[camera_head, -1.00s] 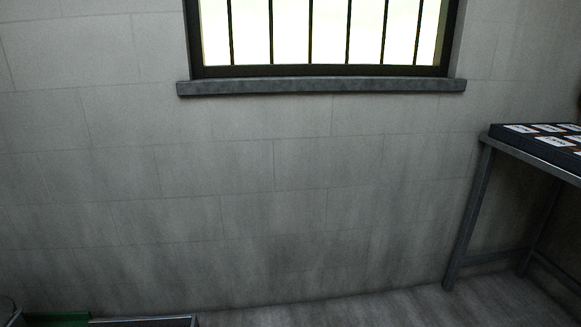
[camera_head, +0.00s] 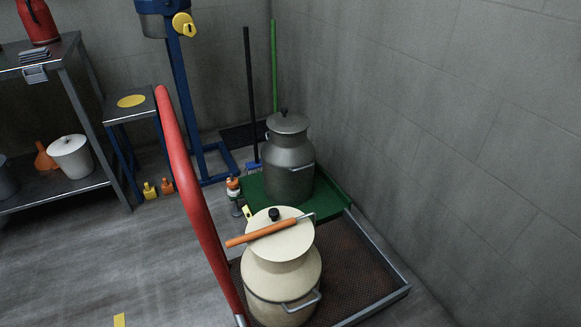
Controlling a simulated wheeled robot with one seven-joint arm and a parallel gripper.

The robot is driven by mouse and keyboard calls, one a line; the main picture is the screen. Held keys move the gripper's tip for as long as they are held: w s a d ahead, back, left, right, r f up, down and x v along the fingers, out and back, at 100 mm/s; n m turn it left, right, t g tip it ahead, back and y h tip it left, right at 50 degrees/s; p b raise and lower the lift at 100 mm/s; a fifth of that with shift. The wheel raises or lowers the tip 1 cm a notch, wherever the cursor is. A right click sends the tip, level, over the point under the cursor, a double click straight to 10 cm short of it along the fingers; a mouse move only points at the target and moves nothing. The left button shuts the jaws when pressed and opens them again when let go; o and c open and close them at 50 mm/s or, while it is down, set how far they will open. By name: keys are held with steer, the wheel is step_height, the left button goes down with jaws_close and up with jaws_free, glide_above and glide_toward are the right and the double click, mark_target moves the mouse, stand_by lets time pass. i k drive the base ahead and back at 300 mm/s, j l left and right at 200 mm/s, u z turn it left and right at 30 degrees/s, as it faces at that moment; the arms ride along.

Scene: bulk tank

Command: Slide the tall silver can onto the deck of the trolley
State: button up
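The tall silver can (camera_head: 289,170), with a domed lid and a side handle, stands upright on a green platform (camera_head: 335,190). The platform lies against the far end of the trolley's deck (camera_head: 352,262), a dark brown textured surface with a grey rim. The trolley's red push bar (camera_head: 193,190) rises at the near left. A cream can (camera_head: 282,280) with a black-knobbed lid stands on the near part of the deck. My gripper is not in view.
An orange-handled tool (camera_head: 268,231) lies across the cream can's lid. A small orange-topped item (camera_head: 233,186) stands beside the platform's left edge. A blue post stand (camera_head: 185,100) and two upright poles (camera_head: 249,90) stand behind. Floor at left (camera_head: 90,250) is mostly clear.

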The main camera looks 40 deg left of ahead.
mark_target(288, 160)
steer(key=i+u, duration=0.45)
steer(key=i, duration=0.4)
